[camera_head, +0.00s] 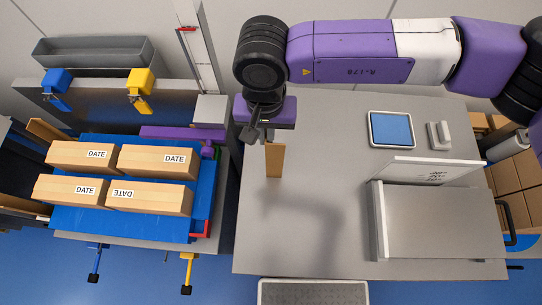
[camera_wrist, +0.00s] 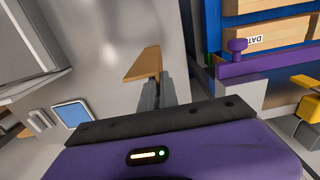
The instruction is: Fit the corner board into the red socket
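The corner board (camera_head: 275,161) is a short tan angled piece. It hangs below my gripper (camera_head: 266,138) over the left part of the grey table. In the wrist view my gripper's dark fingers (camera_wrist: 152,92) are close together on the near end of the corner board (camera_wrist: 144,65). A red piece (camera_head: 201,229), which looks like the red socket, is at the front right corner of the blue carrier, left of the table and away from my gripper. Its opening is too small to make out, and it is not seen in the wrist view.
Several cartons marked DATE (camera_head: 152,160) lie on the blue carrier (camera_head: 120,222). A gap separates carrier and table (camera_head: 320,255). A tablet (camera_head: 391,129) and grey box (camera_head: 442,222) occupy the table's right.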

